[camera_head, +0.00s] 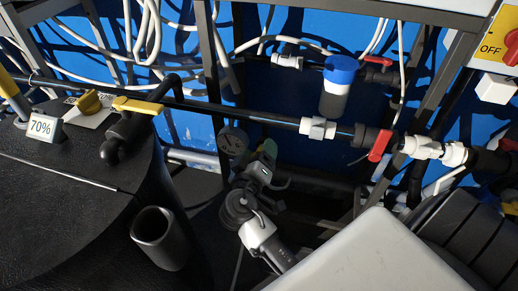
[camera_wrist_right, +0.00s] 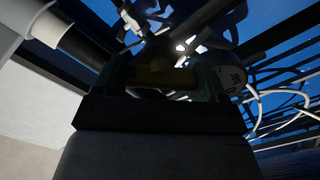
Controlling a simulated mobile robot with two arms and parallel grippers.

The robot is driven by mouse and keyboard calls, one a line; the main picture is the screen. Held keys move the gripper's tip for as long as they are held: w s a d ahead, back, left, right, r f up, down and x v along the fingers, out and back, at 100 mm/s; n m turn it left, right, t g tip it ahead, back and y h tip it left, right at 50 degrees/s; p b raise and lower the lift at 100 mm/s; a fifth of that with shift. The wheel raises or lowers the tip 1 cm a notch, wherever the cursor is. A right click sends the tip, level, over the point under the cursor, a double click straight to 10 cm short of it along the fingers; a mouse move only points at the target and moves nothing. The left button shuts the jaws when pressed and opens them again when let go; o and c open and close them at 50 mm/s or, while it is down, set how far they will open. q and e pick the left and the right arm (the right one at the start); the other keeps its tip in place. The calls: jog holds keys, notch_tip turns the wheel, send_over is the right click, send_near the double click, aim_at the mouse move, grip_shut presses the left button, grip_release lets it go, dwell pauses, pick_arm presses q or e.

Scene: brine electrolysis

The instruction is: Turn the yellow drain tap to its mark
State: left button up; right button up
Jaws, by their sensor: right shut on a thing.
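My right gripper (camera_head: 262,160) is below the black pipe, at the middle of the head view. It is shut on a dim yellow piece, which shows between the jaws in the right wrist view (camera_wrist_right: 160,75). This looks like the yellow drain tap's handle, but deep shadow and the gripper hide most of it. A round grey disc (camera_head: 233,140) sits just left of the gripper; it also shows with markings in the right wrist view (camera_wrist_right: 232,79). I cannot read them or tell the handle's angle to them. My left gripper is not in view.
A black tank (camera_head: 60,220) with another yellow-handled tap (camera_head: 137,105) and a 70% sign (camera_head: 45,127) stands left. A red-handled valve (camera_head: 380,145) is on the pipe (camera_head: 265,118). A blue-capped filter (camera_head: 337,85) is above. White hoses hang behind.

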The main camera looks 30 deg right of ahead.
jog(key=n+p, duration=0.3)
jog(key=n, duration=0.2)
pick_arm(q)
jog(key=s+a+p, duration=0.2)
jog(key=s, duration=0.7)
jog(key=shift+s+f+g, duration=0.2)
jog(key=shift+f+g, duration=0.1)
pick_arm(e)
jog(key=shift+f+n, duration=0.1)
jog(key=shift+n, duration=1.9)
jog(key=o, duration=0.9)
jog(key=shift+a, duration=0.1)
pick_arm(q)
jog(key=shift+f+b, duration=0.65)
jog(key=shift+b, duration=0.05)
pick_arm(e)
jog(key=v, duration=1)
jog(key=shift+s+a, duration=0.15)
jog(key=shift+a, duration=0.15)
jog(key=shift+f, duration=0.15)
